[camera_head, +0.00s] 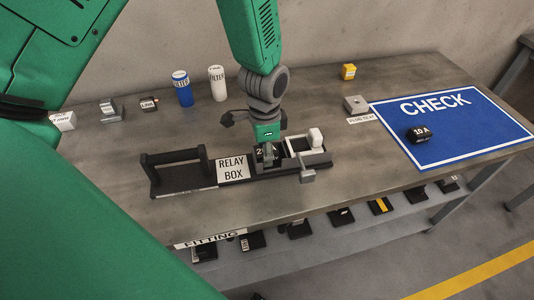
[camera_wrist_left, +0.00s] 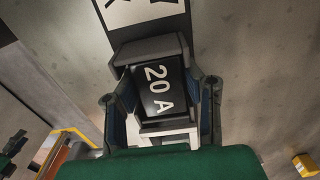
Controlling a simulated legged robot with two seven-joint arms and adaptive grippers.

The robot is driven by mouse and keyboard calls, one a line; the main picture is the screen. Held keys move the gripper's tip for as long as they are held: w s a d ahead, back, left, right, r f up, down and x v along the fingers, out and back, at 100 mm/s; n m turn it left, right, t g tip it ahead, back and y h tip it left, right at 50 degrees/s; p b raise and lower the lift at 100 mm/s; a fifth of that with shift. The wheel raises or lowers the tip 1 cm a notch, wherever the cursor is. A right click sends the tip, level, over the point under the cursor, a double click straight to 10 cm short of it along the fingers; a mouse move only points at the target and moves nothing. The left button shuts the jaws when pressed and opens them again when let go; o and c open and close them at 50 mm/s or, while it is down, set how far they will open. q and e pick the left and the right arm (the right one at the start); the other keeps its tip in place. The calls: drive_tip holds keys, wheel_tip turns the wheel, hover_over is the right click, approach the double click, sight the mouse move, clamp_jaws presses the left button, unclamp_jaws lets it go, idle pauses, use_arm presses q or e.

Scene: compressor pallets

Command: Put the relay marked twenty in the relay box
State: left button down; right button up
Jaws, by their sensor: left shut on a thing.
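The relay marked 20 A (camera_wrist_left: 158,88) is a black block with white lettering. My left gripper (camera_head: 267,150) is shut on it, with a finger on each side in the left wrist view. The gripper points down over the black relay box (camera_head: 262,172), to the right of its white RELAY BOX label (camera_head: 232,169). The relay is at the dark slot beside the label, mostly hidden by the gripper in the head view. I cannot tell whether it is fully seated. My right gripper is not in view.
A 10 A relay (camera_head: 418,134) lies on the blue CHECK mat (camera_head: 450,125). Blue (camera_head: 182,88) and white (camera_head: 217,83) filters stand behind. The front left bench top is clear.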

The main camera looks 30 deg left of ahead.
use_arm(q)
drive_tip(key=shift+a+f, duration=0.1)
drive_tip(key=shift+f, duration=0.4)
drive_tip(key=shift+d+r, duration=0.1)
drive_tip(key=shift+d, duration=0.55)
drive_tip(key=shift+s+d+f, duration=0.1)
drive_tip(key=shift+d+f, duration=0.05)
drive_tip(key=shift+f, duration=0.15)
drive_tip(key=shift+s+f, duration=0.1)
drive_tip(key=shift+s, duration=0.1)
drive_tip(key=c, duration=1.3)
unclamp_jaws()
drive_tip(key=shift+a+f, duration=0.1)
drive_tip(key=shift+a, duration=0.1)
drive_tip(key=shift+o, duration=1.3)
drive_tip(key=shift+f, duration=0.1)
drive_tip(key=shift+w+f, duration=0.15)
drive_tip(key=shift+w, duration=0.1)
drive_tip(key=shift+a, duration=0.1)
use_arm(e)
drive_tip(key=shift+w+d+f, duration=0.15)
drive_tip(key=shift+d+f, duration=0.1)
use_arm(q)
drive_tip(key=shift+r, duration=0.25)
